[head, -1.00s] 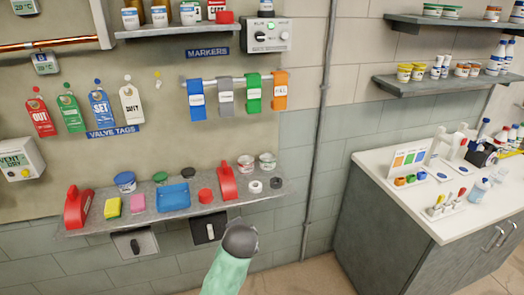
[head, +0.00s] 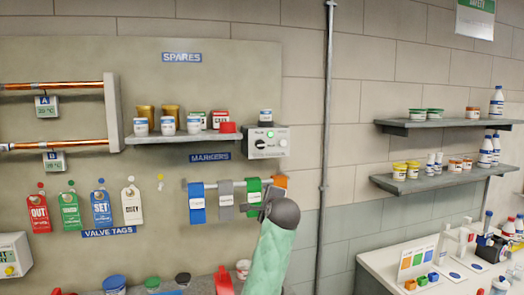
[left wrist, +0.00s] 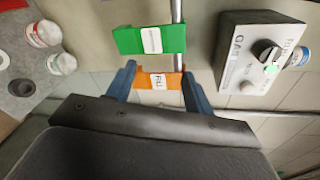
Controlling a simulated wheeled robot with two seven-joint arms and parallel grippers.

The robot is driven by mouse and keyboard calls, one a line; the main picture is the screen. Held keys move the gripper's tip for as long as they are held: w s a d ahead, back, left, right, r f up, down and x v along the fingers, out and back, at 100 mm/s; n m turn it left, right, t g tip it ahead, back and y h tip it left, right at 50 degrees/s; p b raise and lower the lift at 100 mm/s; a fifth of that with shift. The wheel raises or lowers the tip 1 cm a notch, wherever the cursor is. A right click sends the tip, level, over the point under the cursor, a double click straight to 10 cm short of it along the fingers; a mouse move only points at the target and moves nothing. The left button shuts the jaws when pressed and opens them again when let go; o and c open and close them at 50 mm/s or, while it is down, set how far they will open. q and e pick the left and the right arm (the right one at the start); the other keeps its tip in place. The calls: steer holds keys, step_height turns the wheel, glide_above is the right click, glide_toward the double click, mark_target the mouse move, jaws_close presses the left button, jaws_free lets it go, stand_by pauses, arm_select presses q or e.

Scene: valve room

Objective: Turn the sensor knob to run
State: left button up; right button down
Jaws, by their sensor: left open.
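A grey-white box (head: 282,141) hangs on the wall at the right end of the shelf, with a black knob (head: 260,145) and a green light on its front. The knob (left wrist: 265,50) also shows at the upper right of the left wrist view; its small lettering is too blurred to read its setting. My left gripper (head: 265,200) is below the box, at the hanging markers. In the left wrist view its blue fingers (left wrist: 158,72) are apart, with the orange marker (left wrist: 160,82) seen between them; I cannot tell whether they touch it. My right gripper is not in view.
Blue (head: 197,205), grey and green markers hang on the rail left of my gripper. A shelf (head: 180,138) with small jars is left of the box. A vertical pipe (head: 326,120) runs to its right. Wall shelves and a counter (head: 385,262) stand farther right.

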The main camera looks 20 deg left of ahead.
arm_select(q)
steer(key=m+t+y, duration=0.1)
steer(key=m+y, duration=0.1)
glide_toward(262, 146)
steer(key=x, duration=0.2)
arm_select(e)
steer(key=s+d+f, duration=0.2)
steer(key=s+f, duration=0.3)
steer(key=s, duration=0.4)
arm_select(q)
steer(key=shift+w+a+r+p, duration=0.25)
steer(key=shift+w+a+p, duration=0.4)
steer(key=shift+w+p, duration=0.2)
steer(key=p+x, duration=0.2)
steer(key=x, duration=0.2)
steer(key=shift+w+a, duration=0.1)
steer(key=shift+w, duration=0.05)
steer(key=shift+w+a+f+p, duration=0.1)
steer(key=shift+w+a+p, duration=0.25)
steer(key=shift+w+p, duration=0.15)
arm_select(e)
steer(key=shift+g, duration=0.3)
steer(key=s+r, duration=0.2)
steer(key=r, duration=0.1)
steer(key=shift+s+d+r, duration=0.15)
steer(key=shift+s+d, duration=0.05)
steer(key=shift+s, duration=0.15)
arm_select(q)
steer(key=shift+c, duration=0.2)
